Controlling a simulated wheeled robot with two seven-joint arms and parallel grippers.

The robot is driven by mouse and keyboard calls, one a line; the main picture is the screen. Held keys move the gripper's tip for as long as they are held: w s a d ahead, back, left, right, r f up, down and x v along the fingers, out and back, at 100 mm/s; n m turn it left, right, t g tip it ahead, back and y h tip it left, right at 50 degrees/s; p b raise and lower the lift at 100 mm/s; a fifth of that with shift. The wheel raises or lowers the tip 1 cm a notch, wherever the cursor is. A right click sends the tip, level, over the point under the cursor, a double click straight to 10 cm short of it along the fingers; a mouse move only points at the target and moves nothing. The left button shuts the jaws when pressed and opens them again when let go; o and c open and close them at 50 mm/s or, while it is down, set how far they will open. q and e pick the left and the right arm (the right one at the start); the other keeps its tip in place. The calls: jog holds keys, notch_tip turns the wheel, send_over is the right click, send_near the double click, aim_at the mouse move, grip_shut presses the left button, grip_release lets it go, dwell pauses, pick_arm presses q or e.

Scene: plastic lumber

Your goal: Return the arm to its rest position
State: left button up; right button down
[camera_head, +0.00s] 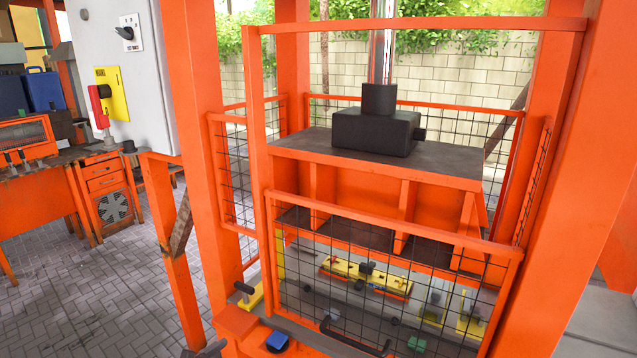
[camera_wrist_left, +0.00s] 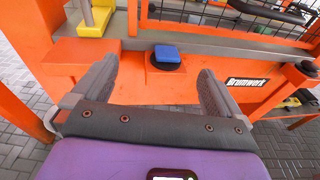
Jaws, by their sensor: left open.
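My left gripper (camera_wrist_left: 160,78) is open in the left wrist view, its two grey fingers spread wide with nothing between them. A blue button (camera_wrist_left: 168,54) on a black round base sits on an orange ledge just beyond the fingers, apart from them. In the head view the blue button (camera_head: 277,341) is at the bottom, at the foot of the orange press (camera_head: 380,165). A small dark grey part at the bottom edge, left of the button, may be my gripper, but I cannot tell. My right gripper is in neither view.
A wire-mesh guard (camera_head: 390,290) with a black handle (camera_head: 355,338) covers the press front. A black-knobbed lever (camera_head: 245,290) stands by the left post. A grey cabinet (camera_head: 150,70) with a red switch handle (camera_head: 100,105) is at upper left. The paved floor (camera_head: 90,290) at left is clear.

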pick_arm(q)
jog(key=s+d+f+m+g, duration=0.5)
jog(key=s+d+f+g, duration=0.1)
jog(key=s+d+f, duration=0.3)
jog(key=s+d+f+m+g+y, duration=0.2)
jog(key=s+f+m, duration=0.4)
jog(key=s+m, duration=0.4)
jog(key=s+d+f+m+g+y, duration=0.3)
jog(key=s+f+m+g, duration=0.1)
jog(key=s+m, duration=0.6)
jog(key=shift+s+f+m+y, duration=0.3)
jog(key=shift+s+f, duration=0.55)
jog(key=shift+s, duration=0.9)
